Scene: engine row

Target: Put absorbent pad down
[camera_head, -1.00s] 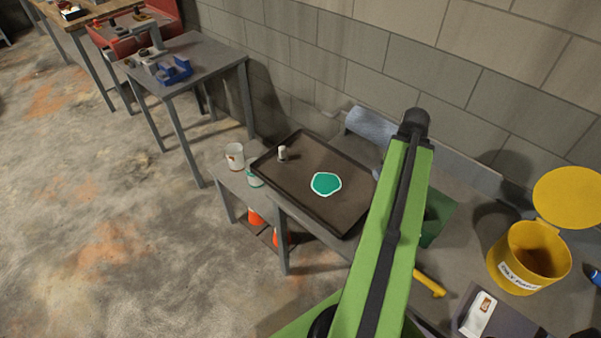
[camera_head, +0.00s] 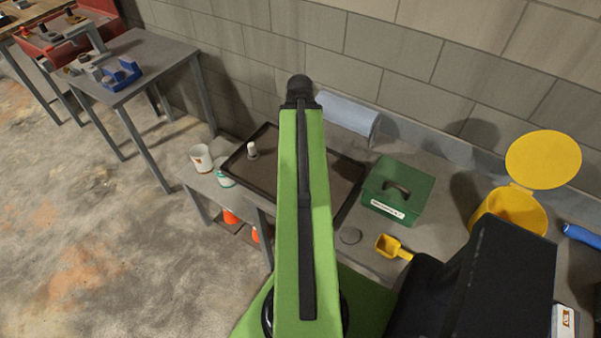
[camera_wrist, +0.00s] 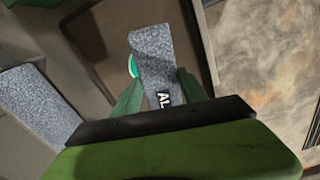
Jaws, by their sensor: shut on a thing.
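The absorbent pad (camera_wrist: 153,52) is a grey speckled slab with white-on-black lettering, partly cut off, at its near end. My gripper (camera_wrist: 160,74) is shut on it, a green finger on each side. In the wrist view the pad shows over a dark tray (camera_wrist: 103,42); I cannot tell whether it touches the tray. A sliver of a green patch with a white rim (camera_wrist: 132,66) shows beside the pad's left edge. In the head view the tray (camera_head: 265,178) lies on the bench, its middle hidden by my green arm. My gripper and the pad do not show there.
A small white bottle (camera_head: 252,150) stands in the tray's left part. Right of the tray are a grey-blue roll (camera_head: 347,115), a green box (camera_head: 398,190), a yellow scoop (camera_head: 393,247) and a yellow bin (camera_head: 515,207) with its lid open. Cans (camera_head: 201,158) stand left of the tray.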

